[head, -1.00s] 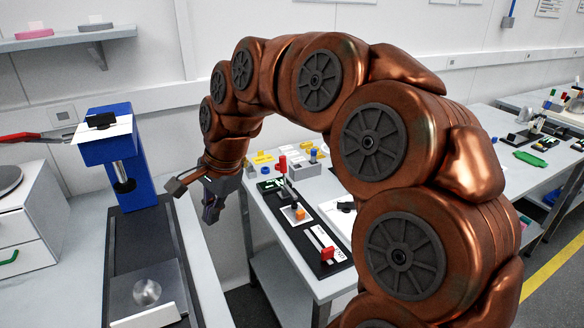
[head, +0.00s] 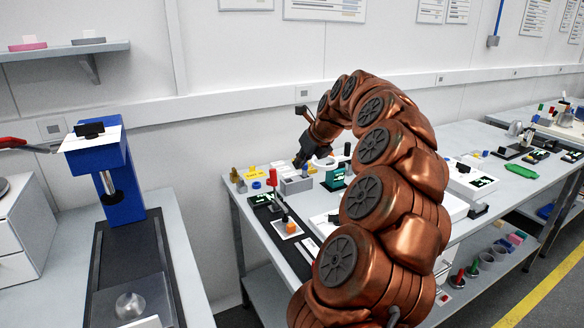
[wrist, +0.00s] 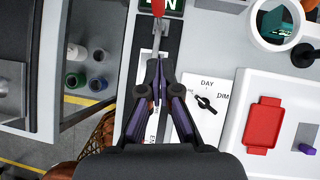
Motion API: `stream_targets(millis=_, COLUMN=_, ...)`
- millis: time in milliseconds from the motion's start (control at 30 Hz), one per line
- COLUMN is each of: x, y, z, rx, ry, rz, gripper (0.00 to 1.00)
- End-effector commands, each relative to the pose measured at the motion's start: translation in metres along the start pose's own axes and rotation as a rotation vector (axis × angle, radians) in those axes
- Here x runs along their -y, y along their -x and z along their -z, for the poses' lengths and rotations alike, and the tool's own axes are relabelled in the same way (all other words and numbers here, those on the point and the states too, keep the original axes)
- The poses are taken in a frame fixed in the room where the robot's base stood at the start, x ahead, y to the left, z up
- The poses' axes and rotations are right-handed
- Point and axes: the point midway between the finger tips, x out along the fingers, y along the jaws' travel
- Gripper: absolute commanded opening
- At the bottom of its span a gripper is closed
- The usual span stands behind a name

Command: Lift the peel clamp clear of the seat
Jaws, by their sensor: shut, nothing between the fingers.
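I cannot tell for certain which part is the peel clamp or its seat. A blue stand (head: 105,165) with a dark metal plunger (head: 109,187) is on the left bench. My gripper (head: 298,162) is over the back of the middle bench, well to the right of the stand. In the wrist view, my gripper (wrist: 157,66) has its fingertips together with nothing between them. A red-handled metal lever (wrist: 158,40) lies just beyond or below the tips; contact is unclear. A white card with a black DAY/DIM knob (wrist: 207,103) lies right of the fingers.
A red tray-like part (wrist: 263,122) sits on a white unit at the right of the wrist view, with a white ring (wrist: 279,22) above it. A white drawer unit (head: 22,235) is at far left. A floor gap separates the left and middle benches.

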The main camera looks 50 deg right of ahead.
Motion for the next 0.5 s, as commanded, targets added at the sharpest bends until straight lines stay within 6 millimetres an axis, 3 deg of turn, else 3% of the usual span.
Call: stream_targets(millis=500, x=-0.003, y=-0.086, z=0.0, rx=-0.006, ry=0.004, rz=-0.006, gripper=0.0)
